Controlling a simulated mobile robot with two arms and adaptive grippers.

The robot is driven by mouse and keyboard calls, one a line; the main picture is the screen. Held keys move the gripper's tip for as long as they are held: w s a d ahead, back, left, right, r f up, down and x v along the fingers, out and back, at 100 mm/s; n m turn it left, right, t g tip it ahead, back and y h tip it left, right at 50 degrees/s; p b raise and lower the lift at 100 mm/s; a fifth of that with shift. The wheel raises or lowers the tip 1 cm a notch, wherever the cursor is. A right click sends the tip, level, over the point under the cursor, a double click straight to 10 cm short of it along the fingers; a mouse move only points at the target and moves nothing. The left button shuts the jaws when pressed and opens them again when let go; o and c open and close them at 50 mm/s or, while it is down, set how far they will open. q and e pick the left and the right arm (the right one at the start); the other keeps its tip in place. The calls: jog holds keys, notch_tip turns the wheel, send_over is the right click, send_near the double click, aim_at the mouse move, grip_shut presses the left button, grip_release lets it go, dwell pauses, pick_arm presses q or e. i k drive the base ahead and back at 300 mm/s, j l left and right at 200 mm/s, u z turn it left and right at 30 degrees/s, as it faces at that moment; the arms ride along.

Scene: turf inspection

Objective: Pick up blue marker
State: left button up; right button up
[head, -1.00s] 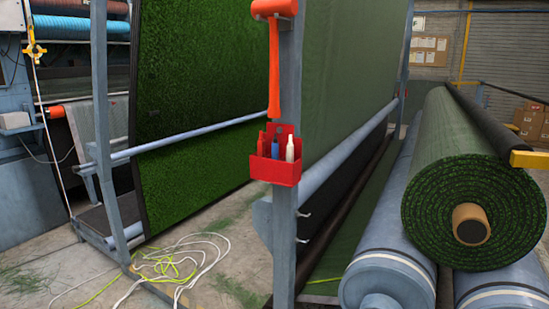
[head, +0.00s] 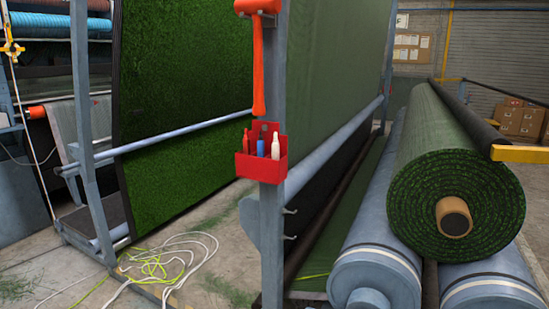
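A blue marker (head: 261,148) stands upright in a small red holder (head: 262,168) fixed to a grey-blue post. Its lower part is hidden by the holder's front wall. A white bottle-like marker (head: 275,145) stands to its right, and a red item (head: 247,141) is to its left in the same holder. Neither of my grippers shows in the head view.
An orange-handled tool (head: 258,60) hangs on the post above the holder. A large turf roll (head: 456,165) rests on blue rollers (head: 375,270) at right. Tangled white and yellow ropes (head: 165,262) lie on the floor at left. Cartons (head: 515,120) stand at the back right.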

aim_at(260, 143)
jog(key=j+z, duration=0.1)
jog(key=z, duration=0.25)
jog(key=i+j+z, duration=0.15)
jog(key=j, duration=0.2)
jog(key=i+j+z, duration=0.15)
jog(key=j, duration=0.25)
jog(key=i+j+z, duration=0.15)
jog(key=j, duration=0.2)
jog(key=i+j+z, duration=0.15)
jog(key=j, duration=0.25)
jog(key=j+z, duration=0.15)
jog(key=j, duration=0.25)
